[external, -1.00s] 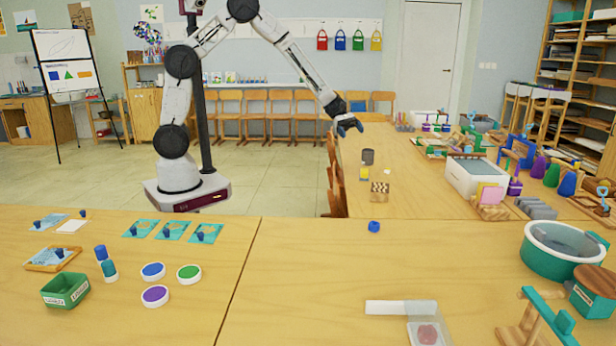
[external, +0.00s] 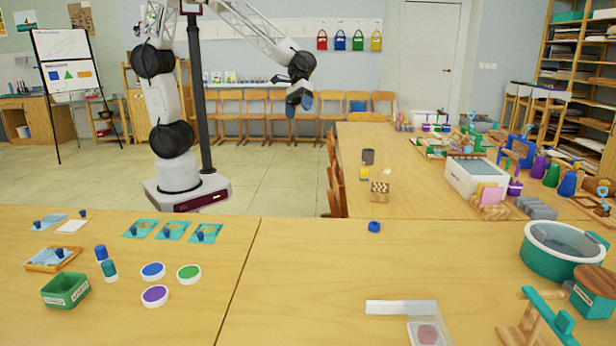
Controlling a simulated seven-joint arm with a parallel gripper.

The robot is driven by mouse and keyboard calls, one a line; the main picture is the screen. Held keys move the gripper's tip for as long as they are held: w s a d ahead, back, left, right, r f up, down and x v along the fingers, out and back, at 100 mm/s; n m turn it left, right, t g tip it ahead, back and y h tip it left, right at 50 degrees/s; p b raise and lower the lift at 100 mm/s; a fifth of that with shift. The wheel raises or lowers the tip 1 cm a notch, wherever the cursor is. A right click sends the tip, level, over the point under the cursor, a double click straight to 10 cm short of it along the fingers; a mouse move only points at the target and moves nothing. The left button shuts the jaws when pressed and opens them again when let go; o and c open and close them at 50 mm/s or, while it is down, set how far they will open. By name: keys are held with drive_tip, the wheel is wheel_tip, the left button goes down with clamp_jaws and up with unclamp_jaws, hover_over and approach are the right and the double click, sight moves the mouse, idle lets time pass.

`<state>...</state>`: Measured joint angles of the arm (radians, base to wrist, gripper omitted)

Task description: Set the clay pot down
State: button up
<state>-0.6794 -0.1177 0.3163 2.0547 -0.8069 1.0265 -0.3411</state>
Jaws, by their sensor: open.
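A small dark grey-brown pot (external: 368,156), which looks like the clay pot, stands upright on the far wooden table near its left edge. Nothing is touching it. My gripper (external: 298,108) is open and empty, with its blue fingers pointing down. It hangs in the air in front of the row of chairs, up and to the left of the pot and clear of the table.
A yellow block (external: 364,174) and a checkered wooden block (external: 380,190) sit close in front of the pot. A white bin (external: 470,178) stands to the right. Wooden chairs (external: 334,175) line the table's left side. Bare tabletop lies right of the pot.

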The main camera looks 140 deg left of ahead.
drive_tip(key=s+d+r+m+g, duration=0.1)
drive_tip(key=s+d+m, duration=0.1)
drive_tip(key=d, duration=0.4)
drive_tip(key=s+d+r+m+g, duration=0.1)
drive_tip(key=s+d+r+m, duration=0.1)
drive_tip(key=d, duration=0.3)
drive_tip(key=s+d+r+m+y, duration=0.2)
drive_tip(key=s+d+m+y, duration=0.3)
drive_tip(key=s+d+m, duration=0.8)
drive_tip(key=s+d, duration=0.5)
drive_tip(key=s, duration=0.1)
drive_tip(key=shift+s+d+r+y, duration=0.15)
drive_tip(key=shift+s+y, duration=0.15)
drive_tip(key=shift+s, duration=0.05)
